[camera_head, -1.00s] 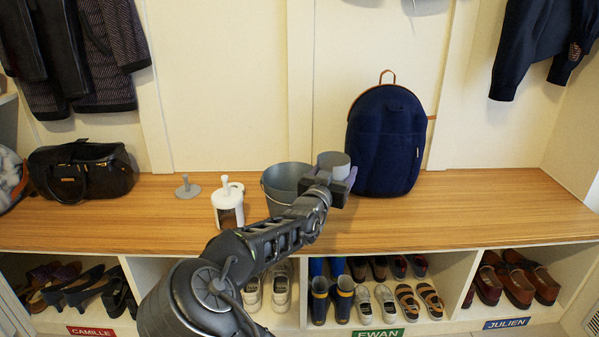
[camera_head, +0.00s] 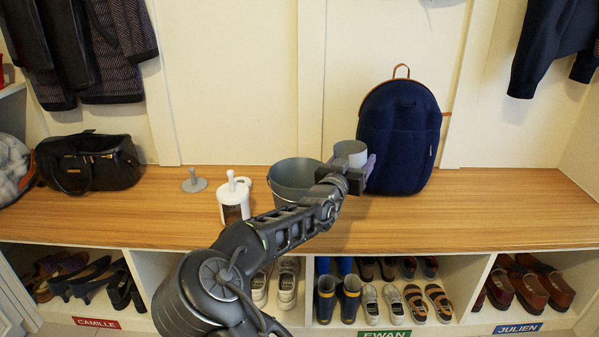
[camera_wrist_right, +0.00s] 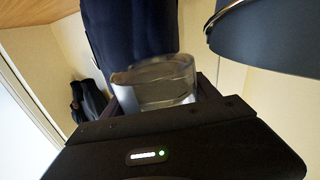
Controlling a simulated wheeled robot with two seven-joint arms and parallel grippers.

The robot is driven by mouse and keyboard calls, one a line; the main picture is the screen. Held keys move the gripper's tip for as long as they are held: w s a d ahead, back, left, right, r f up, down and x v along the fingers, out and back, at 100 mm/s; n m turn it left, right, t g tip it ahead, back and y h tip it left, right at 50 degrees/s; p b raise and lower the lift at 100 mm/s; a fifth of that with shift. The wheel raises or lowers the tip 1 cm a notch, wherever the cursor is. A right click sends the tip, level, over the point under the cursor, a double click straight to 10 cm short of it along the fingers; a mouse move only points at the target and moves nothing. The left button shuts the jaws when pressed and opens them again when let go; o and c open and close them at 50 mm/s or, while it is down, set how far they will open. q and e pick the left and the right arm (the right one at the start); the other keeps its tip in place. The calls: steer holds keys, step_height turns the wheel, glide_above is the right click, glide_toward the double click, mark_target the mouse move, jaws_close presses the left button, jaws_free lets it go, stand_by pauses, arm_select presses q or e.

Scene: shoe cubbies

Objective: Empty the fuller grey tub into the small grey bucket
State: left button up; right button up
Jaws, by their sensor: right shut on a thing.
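My right gripper (camera_head: 343,182) is shut on a small grey tub (camera_head: 350,154). It holds the tub above the bench, just right of the bucket and in front of the backpack. In the right wrist view the tub (camera_wrist_right: 163,82) sits between the fingers and looks pale and shiny; I cannot tell what is in it. The small grey bucket (camera_head: 285,188) stands upright on the bench, its lower right side hidden by my arm. Its rim also shows at the upper right of the wrist view (camera_wrist_right: 265,35). My left gripper is not in view.
A white knobbed container (camera_head: 234,203) and a grey knobbed disc (camera_head: 194,184) stand left of the bucket. A navy backpack (camera_head: 400,135) stands close behind the tub. A black bag (camera_head: 88,165) is at the left. The wooden bench (camera_head: 510,210) is clear at the right.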

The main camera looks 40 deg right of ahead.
mark_target(339, 144)
steer(key=r+n, duration=0.1)
steer(key=w+a+r+n, duration=0.1)
steer(key=n, duration=0.1)
steer(key=shift+w+n+t+p, duration=0.25)
steer(key=shift+n+t+p, duration=0.05)
steer(key=shift+p, duration=0.05)
steer(key=n, duration=0.1)
steer(key=w+a+r+n+p, duration=0.1)
steer(key=shift+w+r+n, duration=0.25)
steer(key=shift+n, duration=0.15)
steer(key=shift+w+a+r+n+p, duration=0.15)
steer(key=shift+r+n+p, duration=0.55)
steer(key=shift+n, duration=0.3)
steer(key=shift+f+n+t, duration=0.4)
steer(key=shift+n, duration=0.3)
steer(key=shift+f+n, duration=0.15)
steer(key=shift+n, duration=0.45)
steer(key=shift+w+a+f+n+t+p, duration=0.15)
steer(key=shift+n+p, duration=0.1)
steer(key=shift+n, duration=0.3)
steer(key=shift+d+f+n+t+p, duration=0.15)
steer(key=shift+n+p, duration=0.15)
steer(key=shift+n, duration=0.2)
steer(key=shift+w+a+f+n+p, duration=0.15)
steer(key=shift+n+p, duration=0.1)
steer(key=shift+n, duration=0.3)
steer(key=shift+w+a+r+n+p, duration=0.5)
steer(key=shift+w+n+p, duration=0.25)
steer(key=shift+n, duration=0.25)
